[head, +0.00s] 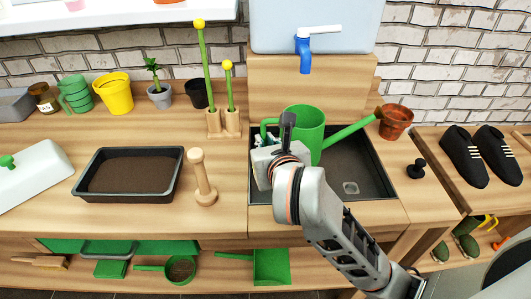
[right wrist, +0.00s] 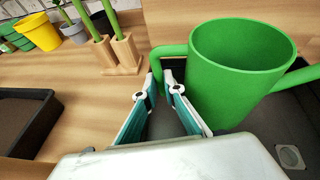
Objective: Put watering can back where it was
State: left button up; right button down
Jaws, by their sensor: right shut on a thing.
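The green watering can (head: 305,125) is upright at the dark sink basin (head: 375,180), its spout pointing right toward a terracotta pot. I cannot tell whether its base touches the basin floor. My right gripper (head: 266,145) is at the can's left side, shut on its handle. In the right wrist view the fingers (right wrist: 160,78) lie on both sides of the handle (right wrist: 157,58), and the can body (right wrist: 238,65) is just to their right. The arm hides part of the sink and the can's lower part. My left gripper is not in view.
A blue tap (head: 304,52) stands behind the can. A terracotta pot (head: 396,122) is near the spout tip. A black plunger-like knob (head: 416,168), a wooden peg (head: 202,178) and a soil tray (head: 128,173) flank the sink. Pots (head: 114,93) line the back.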

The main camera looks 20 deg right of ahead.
notch_tip(320, 180, down, 3)
jog(key=shift+f+b, duration=0.1)
jog(key=shift+b, duration=0.25)
jog(key=shift+w+f, duration=0.1)
jog(key=shift+f, duration=0.1)
jog(key=shift+r, duration=0.15)
jog(key=shift+f, duration=0.25)
jog(key=c, duration=2.1)
grip_release()
jog(key=shift+c, duration=0.2)
jog(key=shift+r, duration=0.1)
